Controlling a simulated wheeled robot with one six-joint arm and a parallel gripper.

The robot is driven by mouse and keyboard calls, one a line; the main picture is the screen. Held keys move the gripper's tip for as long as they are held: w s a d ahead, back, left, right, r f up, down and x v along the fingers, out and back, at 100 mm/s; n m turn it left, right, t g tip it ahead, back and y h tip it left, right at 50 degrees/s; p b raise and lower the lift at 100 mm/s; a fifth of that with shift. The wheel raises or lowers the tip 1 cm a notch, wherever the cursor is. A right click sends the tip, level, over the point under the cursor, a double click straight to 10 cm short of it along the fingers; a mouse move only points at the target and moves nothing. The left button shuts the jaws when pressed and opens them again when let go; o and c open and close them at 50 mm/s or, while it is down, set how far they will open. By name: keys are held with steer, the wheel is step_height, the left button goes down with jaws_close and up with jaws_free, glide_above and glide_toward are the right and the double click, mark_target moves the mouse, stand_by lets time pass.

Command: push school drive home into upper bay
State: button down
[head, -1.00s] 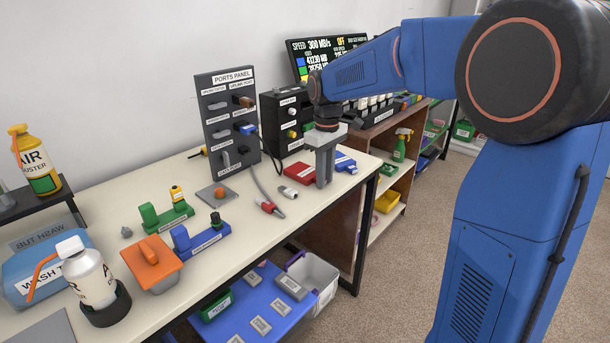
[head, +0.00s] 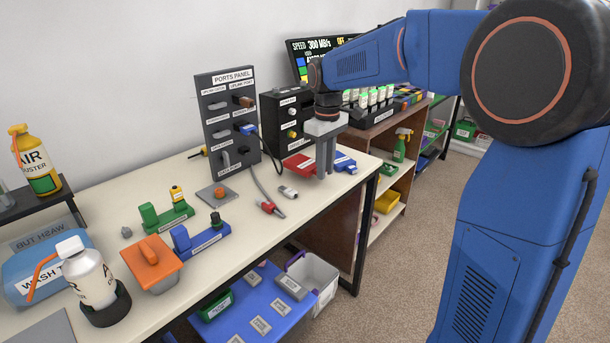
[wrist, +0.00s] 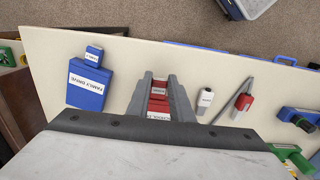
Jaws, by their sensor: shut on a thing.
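A red drive (head: 297,164) shows beside my gripper (head: 325,174), low over the right part of the white table. A black box (head: 286,108) with several labelled fittings stands behind. I cannot tell which opening is the upper bay.
A blue family drive (wrist: 87,84) lies next to the gripper, near the table edge. The grey ports panel (head: 226,125) stands left of the black box, with a cable hanging from it. A white plug (wrist: 205,100) and a red-tipped cable (wrist: 242,104) lie nearby.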

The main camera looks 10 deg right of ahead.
steer(key=shift+r, duration=2.55)
